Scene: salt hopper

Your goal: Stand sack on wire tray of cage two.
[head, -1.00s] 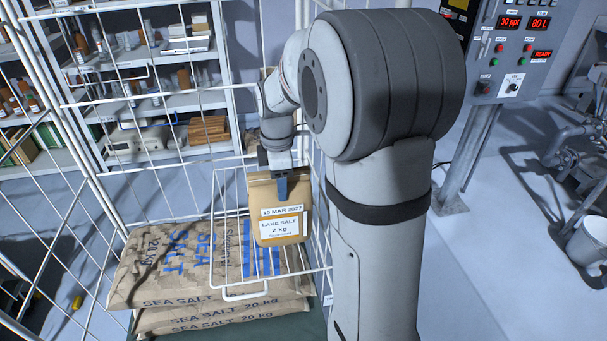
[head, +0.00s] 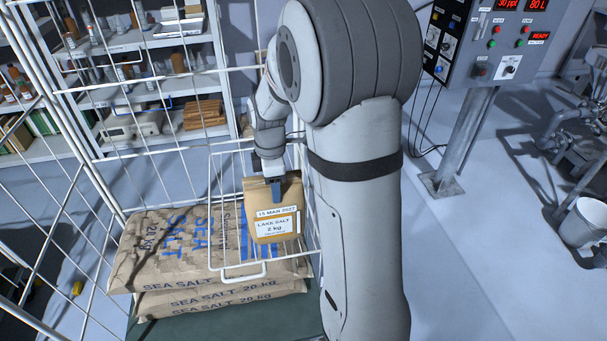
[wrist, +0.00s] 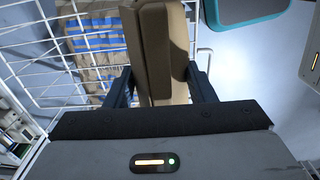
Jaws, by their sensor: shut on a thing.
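A brown paper sack (head: 275,210) with white labels reading "15 MAR 2027" and "LAKE SALT 2 kg" is held upright by its top in my gripper (head: 274,186). In the wrist view the sack (wrist: 158,50) sits between the two dark fingers of my gripper (wrist: 162,82). The white wire tray (head: 243,277) hangs inside the wire cage, above the big sacks. The sack is over or in the tray's right part. I cannot tell whether its base touches the tray's wires.
Large sea salt sacks (head: 165,280) are stacked in the cage beneath the tray. White wire bars (head: 90,185) enclose the left and back. Shelves (head: 140,90) stand behind, a control panel (head: 490,45) and white bucket (head: 585,222) at right.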

